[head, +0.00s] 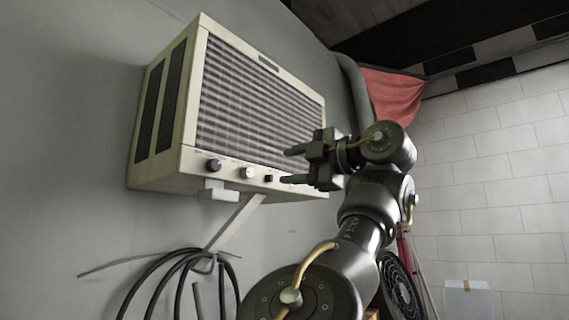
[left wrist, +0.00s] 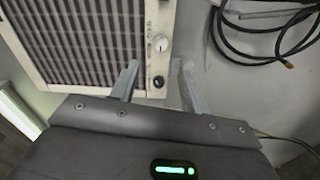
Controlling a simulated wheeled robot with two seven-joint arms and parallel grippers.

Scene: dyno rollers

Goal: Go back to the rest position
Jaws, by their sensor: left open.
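My left gripper (head: 289,166) is open and empty, its two fingers pointing left at the lower right front of a cream wall-mounted unit (head: 190,105) with a slatted grille. In the left wrist view the fingers (left wrist: 156,65) are spread apart, with a black knob (left wrist: 158,81) of the unit seen between them. A pale knob (left wrist: 160,43) is just above it in that view. I cannot tell how far the fingertips are from the panel, but nothing is held. My right gripper is not in view.
Black cable loops (head: 150,285) hang on the grey wall below the unit. A corrugated hose (head: 355,90) and a red cloth (head: 393,95) are behind my arm. A dark fan-like disc (head: 398,290) and a white box (head: 468,300) stand at the lower right.

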